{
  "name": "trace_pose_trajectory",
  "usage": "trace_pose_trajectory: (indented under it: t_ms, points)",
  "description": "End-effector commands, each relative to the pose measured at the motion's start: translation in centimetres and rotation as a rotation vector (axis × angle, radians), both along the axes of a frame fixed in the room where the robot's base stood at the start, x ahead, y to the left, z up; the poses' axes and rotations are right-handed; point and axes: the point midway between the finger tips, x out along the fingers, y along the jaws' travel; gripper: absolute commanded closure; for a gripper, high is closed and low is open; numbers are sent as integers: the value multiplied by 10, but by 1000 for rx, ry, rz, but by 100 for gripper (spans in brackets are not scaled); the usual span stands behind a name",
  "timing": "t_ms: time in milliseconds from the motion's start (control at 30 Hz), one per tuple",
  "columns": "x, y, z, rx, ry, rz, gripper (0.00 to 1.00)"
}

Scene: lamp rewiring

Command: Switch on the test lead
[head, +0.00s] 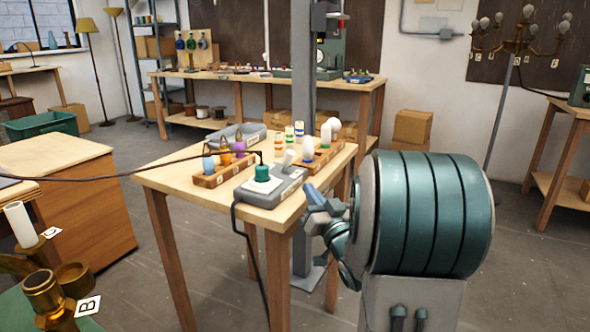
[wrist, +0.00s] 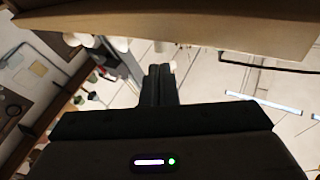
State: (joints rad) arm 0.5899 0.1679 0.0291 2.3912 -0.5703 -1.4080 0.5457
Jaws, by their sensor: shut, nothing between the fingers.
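A grey box (head: 270,188) sits at the front edge of the small wooden table. It bears a round teal plug (head: 262,173) on a white base and a pale tilted lever (head: 288,158), which looks like a switch. A dark lead (head: 110,177) runs in from the left to the plug, and a black cable (head: 251,255) hangs down from the box. I cannot tell whether the switch is on. My gripper (wrist: 160,70) shows in the wrist view with its two dark fingers together and empty. In the head view my arm is just right of the box; the fingertips cannot be made out clearly.
The small table (head: 170,178) also holds wooden racks (head: 212,180) with coloured pieces and bulbs. A pale wooden edge (wrist: 190,28) crosses the top of the wrist view, close to my fingers. A grey post rises behind the table. Floor (head: 530,265) is clear at right.

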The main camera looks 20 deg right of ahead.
Motion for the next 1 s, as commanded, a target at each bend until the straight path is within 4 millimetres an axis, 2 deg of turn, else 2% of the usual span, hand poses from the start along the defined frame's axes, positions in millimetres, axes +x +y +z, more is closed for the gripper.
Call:
trace_pose_trajectory:
  t_ms: [33,200,400,600,1000]
  points:
    - [12,1,4,-1,-2,3,100]
    - [46,2,16,-1,-1,2,100]
    - [73,3,25,0,0,0,100]
    - [84,3,29,0,0,-1,100]
    - [85,2,30,-1,2,-2,100]
